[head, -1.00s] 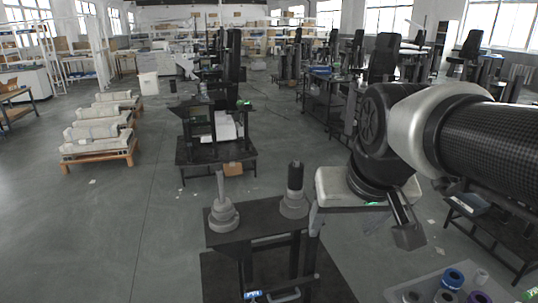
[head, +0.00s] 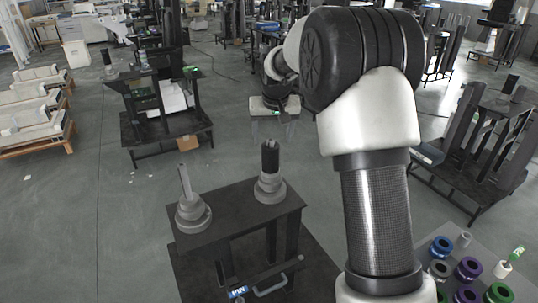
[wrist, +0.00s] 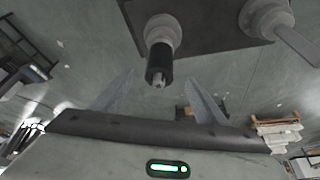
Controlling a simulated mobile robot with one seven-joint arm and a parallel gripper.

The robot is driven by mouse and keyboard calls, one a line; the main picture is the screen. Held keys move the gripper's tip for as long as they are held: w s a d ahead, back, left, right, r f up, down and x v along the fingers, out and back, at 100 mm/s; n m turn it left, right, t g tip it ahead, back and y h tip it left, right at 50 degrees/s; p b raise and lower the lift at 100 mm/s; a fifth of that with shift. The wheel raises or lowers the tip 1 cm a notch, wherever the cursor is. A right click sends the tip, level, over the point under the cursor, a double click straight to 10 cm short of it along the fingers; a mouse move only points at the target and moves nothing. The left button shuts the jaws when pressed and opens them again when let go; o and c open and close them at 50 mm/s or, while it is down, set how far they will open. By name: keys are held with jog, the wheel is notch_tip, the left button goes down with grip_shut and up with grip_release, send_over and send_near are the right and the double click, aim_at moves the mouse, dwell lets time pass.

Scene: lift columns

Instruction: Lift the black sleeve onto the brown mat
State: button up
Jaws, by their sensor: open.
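The black sleeve (head: 269,157) stands upright around a post on a round grey stepped base. In the wrist view the sleeve (wrist: 157,62) points toward me, with the post's tip at its end. My gripper (head: 272,127) is beyond the sleeve in the head view, apart from it. In the wrist view my gripper (wrist: 160,78) has its two fingers spread and empty; the sleeve lines up between them, some distance ahead. I cannot make out a brown mat for sure in any view.
A bare grey post (head: 186,181) on a similar base stands left of the sleeve on the same dark table (head: 232,222). Coloured rings (head: 468,268) lie on a grey surface at lower right. Another dark stand (head: 160,105) is at the back left. Open floor lies between.

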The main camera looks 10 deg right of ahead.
aim_at(270, 155)
jog(key=p+x, duration=0.2)
jog(key=x, duration=1.1)
jog(key=shift+w+f, duration=0.15)
jog(key=shift+f, duration=0.05)
jog(key=c, duration=1)
jog(key=shift+r, duration=0.1)
jog(key=shift+c, duration=1.3)
jog(key=shift+r, duration=0.1)
jog(key=shift+w+r, duration=0.1)
jog(key=shift+r, duration=0.35)
notch_tip(270, 155, up, 17)
jog(key=shift+r, duration=0.2)
